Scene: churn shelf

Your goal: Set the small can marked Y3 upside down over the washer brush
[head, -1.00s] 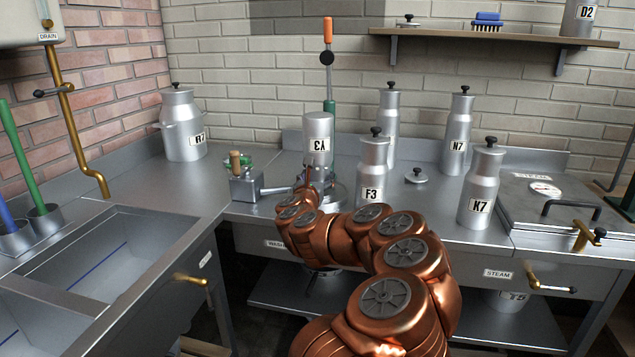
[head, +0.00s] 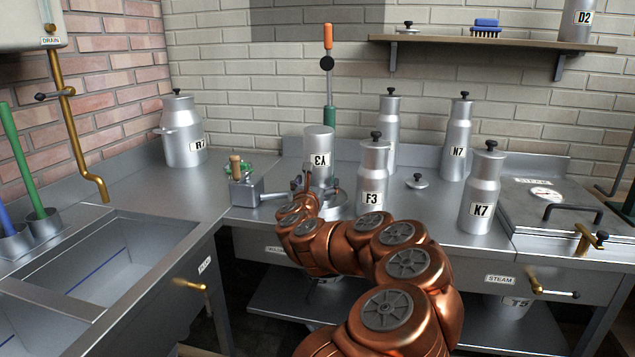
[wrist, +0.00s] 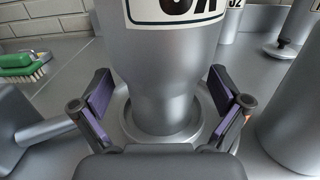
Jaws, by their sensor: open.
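The small can marked Y3 (head: 319,147) is upside down, its label inverted and its narrower neck pointing down. In the wrist view the can (wrist: 168,60) looks upright, with its neck inside the round ring of the washer base (wrist: 195,136). The washer base also shows in the head view (head: 337,207), partly behind my arm. The brush is not visible; the can hides the middle of the base. My gripper (wrist: 160,98) is open, with one purple pad on each side of the can's neck and a gap on both sides. It also shows in the head view (head: 316,190).
Can F3 (head: 373,165) stands close on the right. A valve block (head: 244,188) with a pipe is on the left, with a green brush (wrist: 22,66) behind it. A lever with an orange grip (head: 328,36) rises behind. Can K7 (head: 481,190) stands further right.

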